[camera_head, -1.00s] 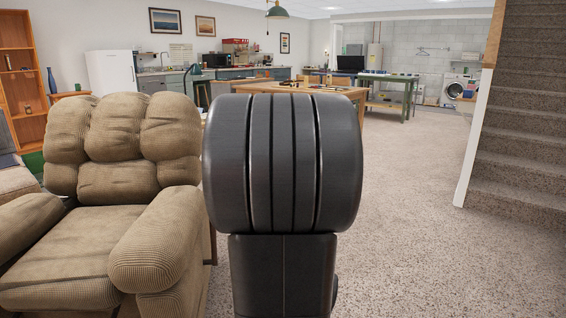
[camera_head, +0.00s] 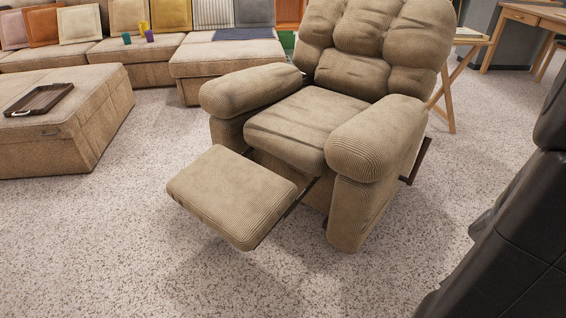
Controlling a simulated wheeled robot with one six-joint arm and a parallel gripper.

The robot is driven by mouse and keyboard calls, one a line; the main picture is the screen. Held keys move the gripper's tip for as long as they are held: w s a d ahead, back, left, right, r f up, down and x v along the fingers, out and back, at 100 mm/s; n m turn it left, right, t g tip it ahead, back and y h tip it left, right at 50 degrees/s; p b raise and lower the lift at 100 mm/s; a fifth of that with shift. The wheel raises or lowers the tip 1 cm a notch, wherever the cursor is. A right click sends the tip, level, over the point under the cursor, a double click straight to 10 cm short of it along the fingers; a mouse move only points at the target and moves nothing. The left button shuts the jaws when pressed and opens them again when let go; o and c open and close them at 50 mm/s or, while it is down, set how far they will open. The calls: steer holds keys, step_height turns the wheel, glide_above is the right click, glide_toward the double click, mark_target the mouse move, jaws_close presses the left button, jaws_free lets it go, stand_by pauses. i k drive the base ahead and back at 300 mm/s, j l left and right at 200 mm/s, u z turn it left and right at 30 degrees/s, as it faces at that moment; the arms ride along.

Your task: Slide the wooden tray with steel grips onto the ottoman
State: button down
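A dark wooden tray (camera_head: 27,111) with raised sides lies on top of the tan ottoman (camera_head: 88,98) at the left. The tray sits near the ottoman's left side as seen here. Small light marks on its rim may be the steel grips, but they are too small to tell. The ottoman is cut off by the left edge of the picture. My gripper is not in view; only a dark part of my own body shows at the right edge.
A tan recliner (camera_head: 300,125) with its footrest (camera_head: 232,194) extended stands in the middle, right of the ottoman. A sectional sofa (camera_head: 140,72) with cushions and small cups (camera_head: 126,38) is behind. Speckled carpet (camera_head: 130,250) is clear in front. A wooden folding stand (camera_head: 447,95) is at right.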

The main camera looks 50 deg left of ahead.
mark_target(41, 99)
steer(key=u, duration=2.35)
